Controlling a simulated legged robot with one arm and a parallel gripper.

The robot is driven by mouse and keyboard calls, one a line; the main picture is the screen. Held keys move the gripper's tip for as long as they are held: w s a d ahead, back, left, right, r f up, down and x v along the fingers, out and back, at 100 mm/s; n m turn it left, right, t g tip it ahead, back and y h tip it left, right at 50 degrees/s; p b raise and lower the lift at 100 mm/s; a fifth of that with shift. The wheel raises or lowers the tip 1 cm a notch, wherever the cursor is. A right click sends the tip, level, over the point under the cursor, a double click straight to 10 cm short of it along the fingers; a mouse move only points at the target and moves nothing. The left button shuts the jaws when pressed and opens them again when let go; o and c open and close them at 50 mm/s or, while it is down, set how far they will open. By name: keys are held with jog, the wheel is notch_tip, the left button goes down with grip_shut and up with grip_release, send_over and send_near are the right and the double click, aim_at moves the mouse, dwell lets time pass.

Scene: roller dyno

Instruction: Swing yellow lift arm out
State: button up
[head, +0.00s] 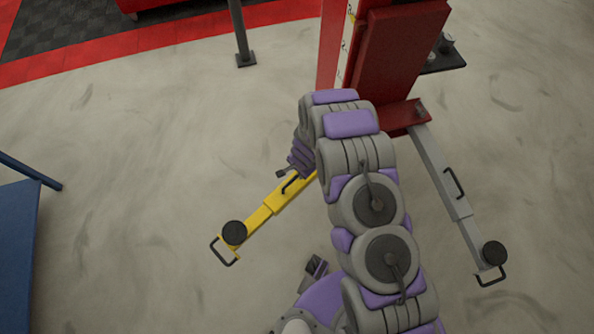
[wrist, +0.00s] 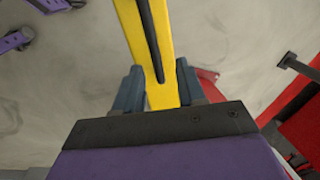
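The yellow lift arm (head: 267,210) slants from near the red post down left to a round black pad (head: 233,232) and a dark loop handle (head: 224,252) at its end. A slim black handle (head: 290,184) sits on top of it. My gripper (head: 287,176) is at this handle, partly hidden behind my own arm. In the wrist view the yellow arm (wrist: 154,60) runs between the two spread blue-grey fingers of my gripper (wrist: 158,76). A thin pale gap shows beside the left finger, so the fingers look open around it. The arm's inner end is hidden.
The red lift post (head: 385,60) stands at the top. A grey lift arm (head: 445,185) reaches down right to another round black pad (head: 495,253). A blue bench (head: 18,250) is at the left edge. A dark post (head: 240,35) stands top left.

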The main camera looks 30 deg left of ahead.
notch_tip(320, 180, up, 14)
jog(key=d+p, duration=0.2)
jog(key=shift+s+d+f+p, duration=0.15)
jog(key=shift+s+f+p, duration=0.05)
jog(key=shift+f+p, duration=0.1)
dwell(0.3)
jog(key=s+d+r+n+g, duration=0.1)
jog(key=d+r, duration=0.7)
jog(key=r, duration=0.4)
jog(key=s+d+r+n, duration=0.1)
jog(key=d+r, duration=0.6)
jog(key=r, duration=0.5)
jog(key=s+d+r, duration=0.4)
jog(key=s+d, duration=0.3)
jog(key=s+d+r+g+h, duration=0.1)
jog(key=s+d+r, duration=0.3)
jog(key=s+d, duration=0.3)
jog(key=s+d+r+n+h, duration=0.1)
jog(key=s+d+r, duration=0.3)
jog(key=s+d, duration=0.3)
jog(key=shift+d+r, duration=0.15)
jog(key=shift+r, duration=0.1)
jog(key=shift+w, duration=0.1)
jog(key=shift+c, duration=0.2)
